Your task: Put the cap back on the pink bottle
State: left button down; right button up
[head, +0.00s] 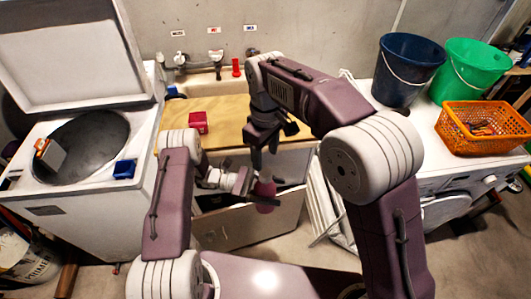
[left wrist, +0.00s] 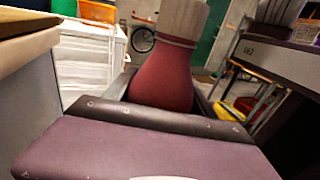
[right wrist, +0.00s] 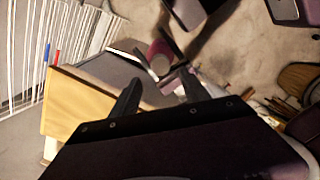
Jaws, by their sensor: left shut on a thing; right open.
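The pink bottle (head: 265,204) is in my left gripper (head: 252,186), in front of the wooden counter. In the left wrist view the bottle (left wrist: 163,78) stands roughly upright between the fingers, its body narrowing upward. A pale, ribbed, cap-like piece (left wrist: 183,20) sits on its top; how firmly it is seated I cannot tell. In the right wrist view a pale round top (right wrist: 160,64) shows at the bottle's end. My right gripper (head: 264,154) is open and empty, just above the bottle and apart from it. I see no other cap.
A wooden counter (head: 232,135) with a red box (head: 198,122) lies behind the grippers. A top-loading washer (head: 85,215) with a blue box (head: 124,169) stands left. A blue bucket (head: 408,68), green bucket (head: 468,66) and orange basket (head: 485,140) stand right.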

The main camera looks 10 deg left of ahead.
aim_at(265, 172)
jog(key=shift+f, duration=0.15)
notch_tip(265, 172, down, 8)
jog(key=shift+r, duration=0.1)
grip_shut()
jog(key=m, duration=1.4)
jog(key=shift+m, duration=0.4)
jog(key=shift+o, duration=0.8)
grip_release()
